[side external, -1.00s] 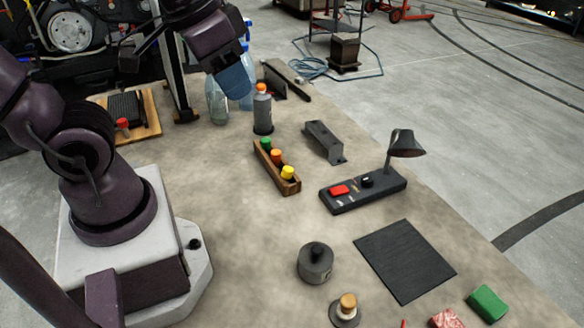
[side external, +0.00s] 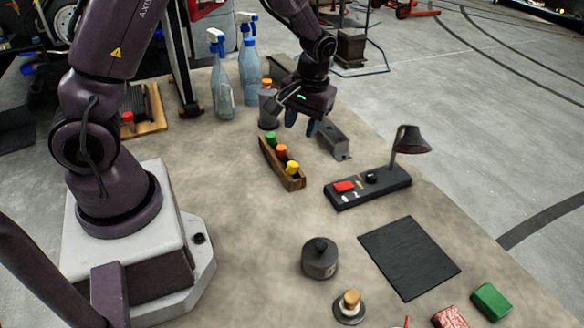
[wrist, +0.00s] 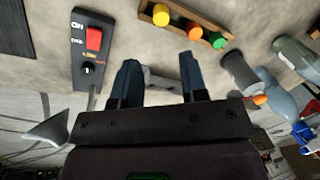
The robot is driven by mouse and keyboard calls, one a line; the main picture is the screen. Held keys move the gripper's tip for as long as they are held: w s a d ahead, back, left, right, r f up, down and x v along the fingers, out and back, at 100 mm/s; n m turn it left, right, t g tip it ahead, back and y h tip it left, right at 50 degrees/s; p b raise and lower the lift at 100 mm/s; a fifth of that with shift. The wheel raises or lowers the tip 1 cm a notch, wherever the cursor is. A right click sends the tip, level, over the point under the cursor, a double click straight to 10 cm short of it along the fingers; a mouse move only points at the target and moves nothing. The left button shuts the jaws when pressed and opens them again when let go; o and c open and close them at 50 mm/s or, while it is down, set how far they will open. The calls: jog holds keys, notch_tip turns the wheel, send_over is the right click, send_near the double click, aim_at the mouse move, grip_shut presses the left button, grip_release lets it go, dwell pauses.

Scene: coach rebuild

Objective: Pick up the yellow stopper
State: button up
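The yellow stopper (side external: 292,167) sits at the near end of a narrow wooden rack (side external: 273,157), beside an orange stopper (side external: 281,150) and a green stopper (side external: 271,138). In the wrist view the yellow stopper (wrist: 161,17) is at the top, left of the orange (wrist: 195,32) and green ones. My gripper (side external: 302,122) is above the table, behind and to the right of the rack in the side view. Its two dark blue fingers (wrist: 158,78) are spread apart with nothing held between them. It is apart from the stopper.
A grey bracket (side external: 334,138) lies below and right of my gripper. A switch box with a lamp (side external: 368,187) stands farther right. A grey bottle (side external: 268,108) and two spray bottles (side external: 248,75) stand behind. A dark mat (side external: 409,257) lies at front right.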

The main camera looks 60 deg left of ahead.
send_over(293, 164)
jog(key=d, duration=0.1)
notch_tip(293, 164, down, 6)
jog(key=shift+w+f, duration=0.15)
jog(key=shift+a+f, duration=0.25)
jog(key=shift+f, duration=1.05)
jog(key=shift+a+f, duration=0.2)
jog(key=shift+f, duration=1.1)
jog(key=c, duration=0.7)
